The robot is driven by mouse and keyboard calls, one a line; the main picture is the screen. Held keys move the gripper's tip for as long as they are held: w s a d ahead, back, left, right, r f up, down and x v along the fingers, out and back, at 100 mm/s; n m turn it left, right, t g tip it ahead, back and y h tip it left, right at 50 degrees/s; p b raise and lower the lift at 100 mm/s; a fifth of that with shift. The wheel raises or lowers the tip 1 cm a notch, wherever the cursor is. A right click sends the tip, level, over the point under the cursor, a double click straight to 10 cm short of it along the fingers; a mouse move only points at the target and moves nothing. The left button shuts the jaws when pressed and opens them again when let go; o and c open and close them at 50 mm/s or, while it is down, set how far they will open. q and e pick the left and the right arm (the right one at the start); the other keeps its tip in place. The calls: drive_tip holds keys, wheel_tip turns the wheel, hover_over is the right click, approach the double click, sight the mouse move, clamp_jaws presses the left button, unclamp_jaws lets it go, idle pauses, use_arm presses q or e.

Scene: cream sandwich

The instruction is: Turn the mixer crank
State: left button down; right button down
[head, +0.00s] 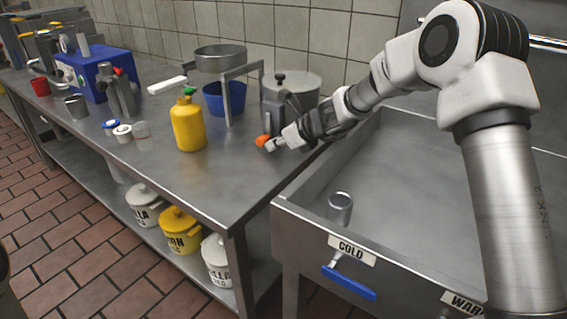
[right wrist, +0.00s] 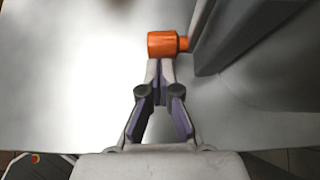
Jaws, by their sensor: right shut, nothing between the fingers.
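The mixer (head: 288,112) is a grey machine near the right end of the steel table. Its crank ends in an orange knob (head: 262,140) low on its near side. In the right wrist view the orange knob (right wrist: 163,44) lies just beyond my fingertips, joined to the grey mixer body (right wrist: 250,45) at the right. My right gripper (head: 273,144) is shut and empty, its tips at or almost touching the knob; I cannot tell if they touch. The left gripper is not in view.
A yellow canister (head: 187,124) and a blue bucket (head: 224,97) under a metal stand (head: 221,58) are left of the mixer. A steel sink (head: 420,165) with a metal cup (head: 340,208) is at the right. Table front between canister and knob is clear.

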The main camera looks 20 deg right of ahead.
drive_tip(key=shift+w+a+f, duration=0.2)
drive_tip(key=shift+w+f, duration=0.05)
drive_tip(key=shift+w, duration=0.15)
idle(0.4)
